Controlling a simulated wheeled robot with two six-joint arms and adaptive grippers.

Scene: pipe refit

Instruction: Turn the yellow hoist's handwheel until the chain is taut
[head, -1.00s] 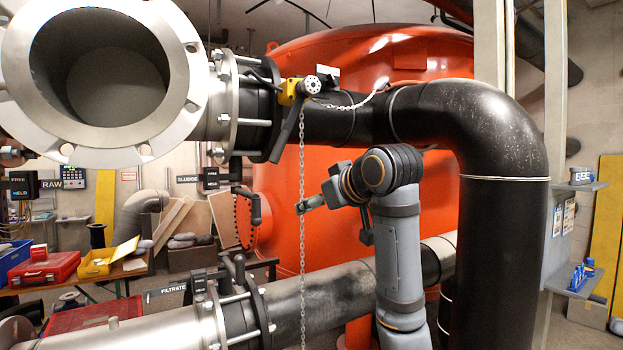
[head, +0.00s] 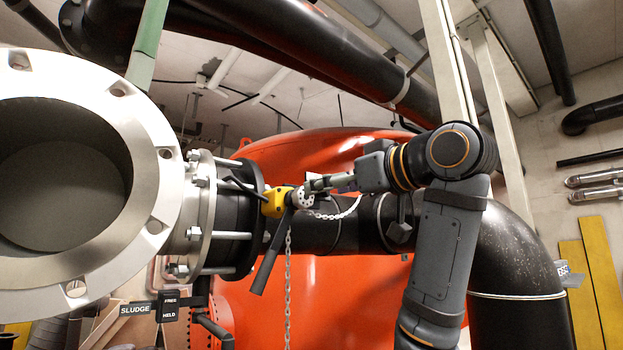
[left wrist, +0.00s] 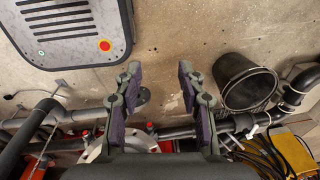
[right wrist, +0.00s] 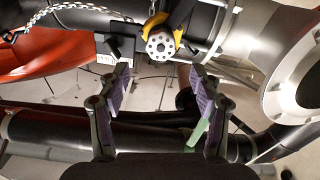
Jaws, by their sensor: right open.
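The yellow hoist (head: 276,202) is mounted beside the flange on the black pipe. Its round, pale, perforated handwheel (head: 303,197) faces my right gripper (head: 318,184), whose fingertips are close to it. In the right wrist view the handwheel (right wrist: 161,45) lies just beyond and between the open, empty fingers (right wrist: 160,80); I cannot tell whether they touch it. A black lever (head: 270,255) hangs from the hoist. The chain (head: 288,270) hangs straight down below it, and a second length (head: 338,214) sags to the right along the pipe. My left gripper (left wrist: 157,82) is open and empty, away from the hoist.
A large open steel flanged pipe (head: 75,180) fills the left. The orange tank (head: 330,290) stands behind the hoist. A black pipe elbow (head: 515,270) lies right of my arm. The left wrist view shows a grey wall box (left wrist: 75,30) and a black bucket (left wrist: 245,82).

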